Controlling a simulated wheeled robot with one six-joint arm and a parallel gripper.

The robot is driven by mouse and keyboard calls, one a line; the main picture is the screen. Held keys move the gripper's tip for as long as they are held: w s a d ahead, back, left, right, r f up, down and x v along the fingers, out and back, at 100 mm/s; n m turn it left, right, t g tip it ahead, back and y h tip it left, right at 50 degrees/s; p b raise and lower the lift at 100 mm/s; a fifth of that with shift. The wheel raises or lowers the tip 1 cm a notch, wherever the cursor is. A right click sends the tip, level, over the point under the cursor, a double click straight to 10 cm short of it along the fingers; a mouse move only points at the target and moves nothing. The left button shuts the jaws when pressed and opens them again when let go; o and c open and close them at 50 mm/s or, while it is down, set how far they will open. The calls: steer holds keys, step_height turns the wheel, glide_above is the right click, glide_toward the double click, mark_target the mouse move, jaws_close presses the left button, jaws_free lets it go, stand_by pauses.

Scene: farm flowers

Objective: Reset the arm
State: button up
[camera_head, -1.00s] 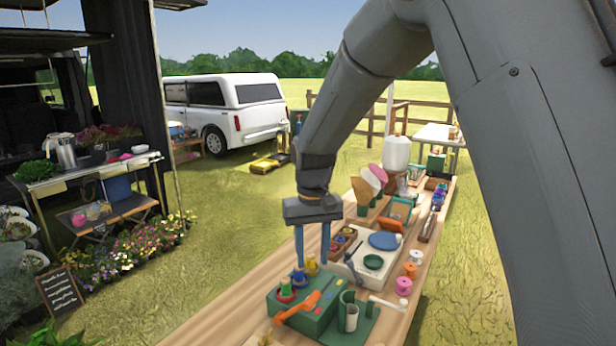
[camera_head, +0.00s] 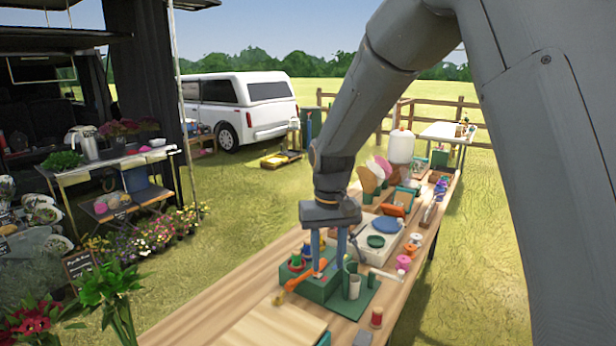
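My gripper (camera_head: 328,266) points straight down over the near part of the long wooden table (camera_head: 215,305). Its two blue fingers are spread apart, and I see nothing held between them. An orange tool (camera_head: 298,282) lies across the front of that box, close to the left fingertip in the picture. My grey arm comes down from the top right and hides part of the field and table.
Behind the gripper stand a white board with a blue disc (camera_head: 389,226), spools (camera_head: 403,262) and a white tank (camera_head: 401,147). A flat wooden board (camera_head: 275,328) lies at the near end. A flower stand (camera_head: 105,168) is left, red flowers (camera_head: 32,318) front left.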

steer(key=s+d+f+m+b, duration=0.1)
steer(key=s+d+f+b, duration=0.3)
steer(key=s+d, duration=0.3)
steer(key=s+d+f+m+t+b, duration=0.1)
steer(key=s+d+f+b, duration=0.3)
steer(key=s+d+f, duration=0.3)
steer(key=s+d, duration=0.1)
steer(key=s, duration=0.1)
steer(key=shift+s+f+b, duration=0.3)
steer(key=shift+s, duration=0.1)
